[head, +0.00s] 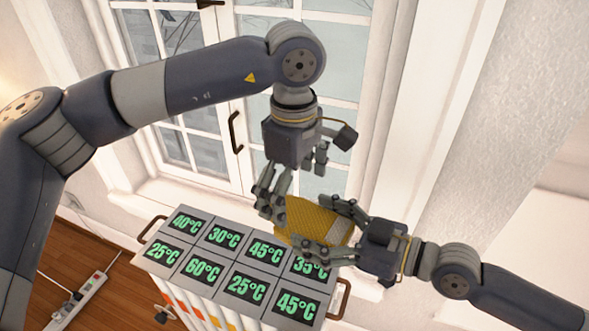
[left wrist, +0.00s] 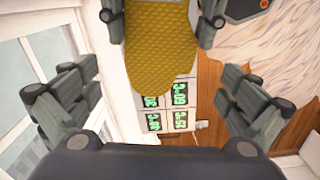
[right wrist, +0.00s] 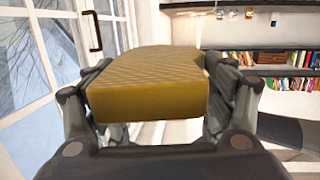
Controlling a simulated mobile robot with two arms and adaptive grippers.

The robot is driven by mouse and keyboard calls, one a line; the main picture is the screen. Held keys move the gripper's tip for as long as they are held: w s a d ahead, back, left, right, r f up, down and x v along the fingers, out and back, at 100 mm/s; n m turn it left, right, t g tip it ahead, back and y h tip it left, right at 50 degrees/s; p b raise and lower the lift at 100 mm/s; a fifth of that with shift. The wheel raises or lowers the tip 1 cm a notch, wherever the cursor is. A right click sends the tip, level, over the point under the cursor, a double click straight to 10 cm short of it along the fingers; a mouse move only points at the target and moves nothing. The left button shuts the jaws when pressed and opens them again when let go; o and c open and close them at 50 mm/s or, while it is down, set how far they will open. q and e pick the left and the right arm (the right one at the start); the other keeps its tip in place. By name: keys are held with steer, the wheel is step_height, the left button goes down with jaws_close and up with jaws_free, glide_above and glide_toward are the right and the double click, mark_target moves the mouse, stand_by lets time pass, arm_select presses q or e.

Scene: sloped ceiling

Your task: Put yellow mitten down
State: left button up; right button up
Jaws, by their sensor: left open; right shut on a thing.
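The yellow mitten (head: 306,220) is held above the right end of a radiator top with temperature panels (head: 205,240). My right gripper (head: 330,226) is shut on the mitten, its fingers on either side. The right wrist view shows the mitten (right wrist: 150,85) between both fingers. My left gripper (head: 280,200) is open and points down at the mitten's left end. In the left wrist view the mitten (left wrist: 160,45) lies beyond the open fingers, with the panels beneath it. I cannot tell whether the left fingers touch it.
The panels read various temperatures, such as 60°C (head: 203,270). A handle (head: 340,298) sticks out at the radiator's right end. A window (head: 200,120) stands behind. A power strip (head: 80,298) lies on the wooden floor at left. Bookshelves (right wrist: 275,70) show in the right wrist view.

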mark_target(295, 216)
arm_select(q)
step_height(295, 216, down, 6)
stand_by(0.4)
steer(key=c, duration=1)
arm_select(e)
steer(key=shift+r, duration=0.1)
arm_select(q)
steer(key=shift+c, duration=0.2)
arm_select(e)
steer(key=o, duration=1.1)
steer(key=shift+d, duration=0.1)
